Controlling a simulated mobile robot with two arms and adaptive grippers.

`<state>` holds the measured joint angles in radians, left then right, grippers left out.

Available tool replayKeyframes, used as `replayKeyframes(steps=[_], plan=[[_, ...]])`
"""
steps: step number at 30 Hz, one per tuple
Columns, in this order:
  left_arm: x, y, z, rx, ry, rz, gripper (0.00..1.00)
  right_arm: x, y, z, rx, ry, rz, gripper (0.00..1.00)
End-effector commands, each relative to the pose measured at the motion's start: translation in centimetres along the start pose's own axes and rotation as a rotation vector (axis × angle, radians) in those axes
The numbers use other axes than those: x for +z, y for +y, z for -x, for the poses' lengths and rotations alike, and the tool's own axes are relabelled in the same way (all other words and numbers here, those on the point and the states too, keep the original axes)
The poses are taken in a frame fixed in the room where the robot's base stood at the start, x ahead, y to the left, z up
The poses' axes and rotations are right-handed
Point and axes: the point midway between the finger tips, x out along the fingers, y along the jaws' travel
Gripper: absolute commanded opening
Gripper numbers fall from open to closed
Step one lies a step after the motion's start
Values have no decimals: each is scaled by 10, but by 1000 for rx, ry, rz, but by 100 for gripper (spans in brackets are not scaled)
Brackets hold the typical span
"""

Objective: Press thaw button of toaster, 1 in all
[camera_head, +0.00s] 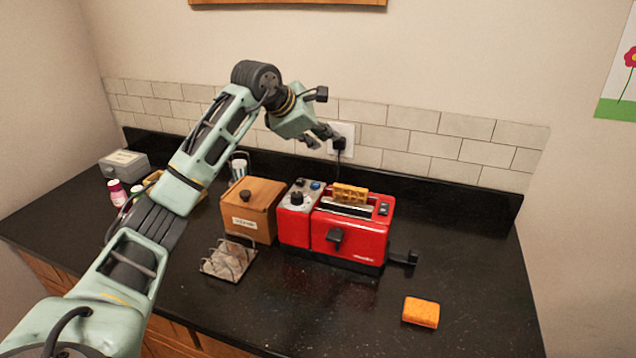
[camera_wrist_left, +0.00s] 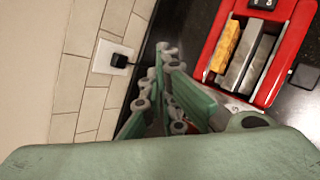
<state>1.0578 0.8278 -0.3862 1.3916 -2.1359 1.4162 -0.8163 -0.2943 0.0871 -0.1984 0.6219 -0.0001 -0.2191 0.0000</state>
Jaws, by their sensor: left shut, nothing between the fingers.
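The red toaster (camera_head: 348,238) stands on the dark counter in the middle of the head view. A waffle-like slice (camera_head: 350,193) sticks up from its slot. Its left end has a grey panel with a dark knob (camera_head: 297,198) and a blue button (camera_head: 316,186); labels are too small to read, so I cannot tell which button is thaw. My left gripper (camera_head: 321,139) is shut and empty, in the air above and behind the toaster, apart from it. In the left wrist view, the toaster (camera_wrist_left: 290,60) is at the upper right, beside my fingers (camera_wrist_left: 160,92). My right gripper is out of view.
A wooden box (camera_head: 252,215) stands left of the toaster, with a wire rack (camera_head: 230,262) in front of it. An orange sponge-like block (camera_head: 421,312) lies front right. A wall outlet (camera_head: 347,130) with a black plug is behind. The counter right of the toaster is mostly clear.

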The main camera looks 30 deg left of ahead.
Motion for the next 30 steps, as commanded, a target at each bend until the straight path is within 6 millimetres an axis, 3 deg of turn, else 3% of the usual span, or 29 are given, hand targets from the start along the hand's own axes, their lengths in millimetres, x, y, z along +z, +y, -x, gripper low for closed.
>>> replayKeyframes(steps=[3,6,18,22,30], plan=[[0,0,-1,0,0,0,0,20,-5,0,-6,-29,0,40],[-2,-2,-3,-1,0,0,0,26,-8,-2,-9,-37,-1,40],[-24,-26,-34,-2,-1,0,0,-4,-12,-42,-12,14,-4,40],[-34,-36,-48,-2,-1,0,0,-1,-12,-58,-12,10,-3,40],[-45,-45,-61,0,0,-1,0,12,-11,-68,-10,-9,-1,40]])
